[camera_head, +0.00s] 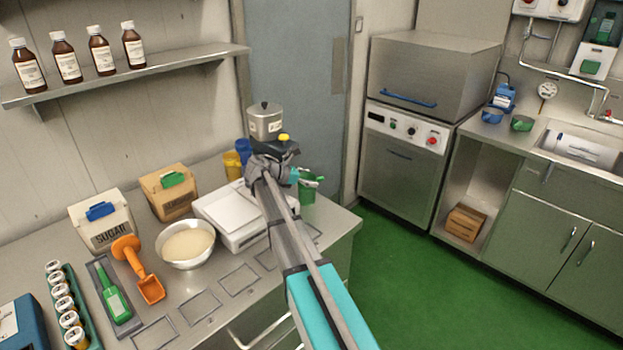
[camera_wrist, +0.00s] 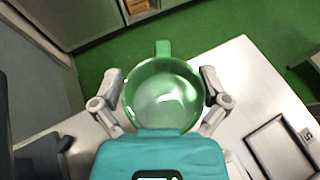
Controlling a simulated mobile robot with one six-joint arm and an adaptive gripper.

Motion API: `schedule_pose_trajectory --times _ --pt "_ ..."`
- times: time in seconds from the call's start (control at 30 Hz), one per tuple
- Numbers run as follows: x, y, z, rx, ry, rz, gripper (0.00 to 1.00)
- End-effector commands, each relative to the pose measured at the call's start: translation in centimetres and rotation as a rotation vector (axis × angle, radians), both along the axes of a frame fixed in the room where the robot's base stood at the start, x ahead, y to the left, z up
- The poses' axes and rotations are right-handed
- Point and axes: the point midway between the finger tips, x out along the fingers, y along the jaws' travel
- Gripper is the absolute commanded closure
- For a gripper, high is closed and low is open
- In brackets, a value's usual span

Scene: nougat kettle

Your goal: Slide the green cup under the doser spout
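The green cup (camera_head: 308,192) stands at the right end of the steel counter, partly hidden behind my gripper. In the wrist view the cup (camera_wrist: 163,95) is seen from above, empty inside, its handle pointing to the top of the picture. My gripper (camera_wrist: 162,86) has one finger on each side of the cup, close to its wall; I cannot tell whether both press on it. My gripper also shows in the head view (camera_head: 298,177). The doser (camera_head: 265,122), a steel hopper on a dark body with a yellow button, stands just behind my arm. Its spout is hidden.
A blue cup (camera_head: 243,150) and a yellow cup (camera_head: 233,165) stand left of the doser. A white scale (camera_head: 228,222) and a bowl (camera_head: 186,245) of pale contents lie further left. The counter's right edge is close to the green cup.

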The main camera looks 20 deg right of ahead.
Motion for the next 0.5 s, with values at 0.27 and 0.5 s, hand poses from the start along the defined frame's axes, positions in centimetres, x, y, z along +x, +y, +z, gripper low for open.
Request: schedule_pose_trajectory --times 0.27,0.5 --pt "0.02 0.06 -0.01 0.000 0.000 0.001 0.67" --pt "0.12 0.14 -0.01 0.001 0.000 0.001 0.78"
